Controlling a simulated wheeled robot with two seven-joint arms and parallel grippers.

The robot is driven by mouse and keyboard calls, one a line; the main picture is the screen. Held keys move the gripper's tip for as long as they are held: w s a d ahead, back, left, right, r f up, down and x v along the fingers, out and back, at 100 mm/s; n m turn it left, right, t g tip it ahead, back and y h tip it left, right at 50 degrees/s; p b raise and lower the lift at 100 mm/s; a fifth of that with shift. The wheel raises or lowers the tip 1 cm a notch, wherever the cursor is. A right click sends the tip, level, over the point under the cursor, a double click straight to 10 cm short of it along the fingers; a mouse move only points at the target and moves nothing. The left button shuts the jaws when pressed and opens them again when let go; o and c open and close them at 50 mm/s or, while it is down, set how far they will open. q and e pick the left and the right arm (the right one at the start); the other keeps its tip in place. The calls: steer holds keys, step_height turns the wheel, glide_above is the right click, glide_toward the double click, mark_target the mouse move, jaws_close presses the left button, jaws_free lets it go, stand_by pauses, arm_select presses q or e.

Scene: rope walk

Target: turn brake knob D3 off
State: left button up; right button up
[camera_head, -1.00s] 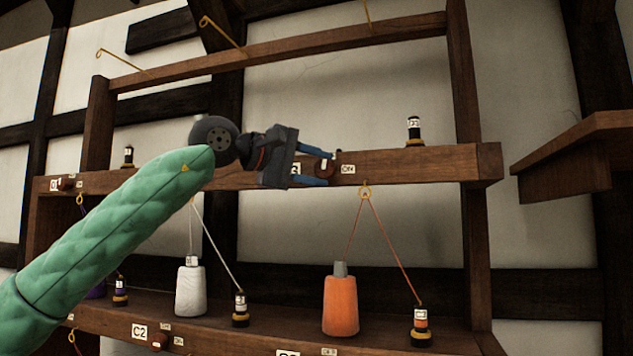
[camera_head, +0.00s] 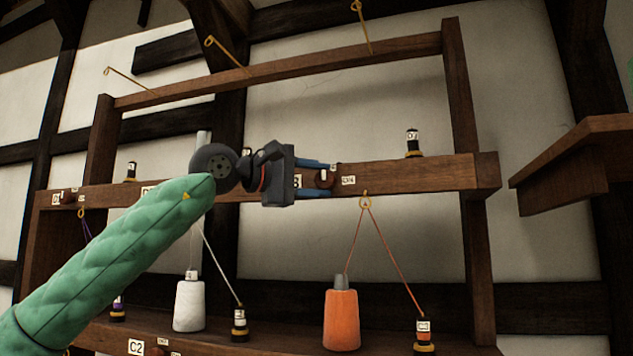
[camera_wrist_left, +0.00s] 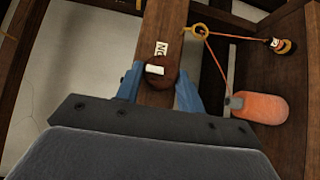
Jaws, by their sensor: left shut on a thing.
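My left gripper (camera_head: 321,177) has its two blue fingers on either side of a round brown knob (camera_head: 324,179) on the front of the upper wooden rail (camera_head: 420,174). The fingers point right in the head view, one above and one below the knob. In the left wrist view the knob (camera_wrist_left: 158,78) sits between the fingers, with a white mark standing across the rail. A small white label (camera_head: 348,180) is right of the knob; its lettering is hard to read. Another label (camera_head: 297,181), ending in 3, is partly hidden by my gripper. My right gripper is not in view.
An orange spool (camera_head: 342,320) and a white spool (camera_head: 189,305) stand on the lower shelf, with threads running through hooks. Small dark bobbins (camera_head: 424,335) stand nearby. A black bobbin (camera_head: 412,143) stands on the rail. A wooden ledge (camera_head: 570,160) juts out at right.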

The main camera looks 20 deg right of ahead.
arm_select(q)
steer(key=o, duration=1)
steer(key=shift+a, duration=0.1)
steer(key=shift+a, duration=0.1)
steer(key=a, duration=0.3)
steer(key=s+a+b, duration=0.1)
steer(key=a, duration=0.3)
steer(key=shift+s+a+f, duration=0.1)
steer(key=shift+s+a, duration=0.1)
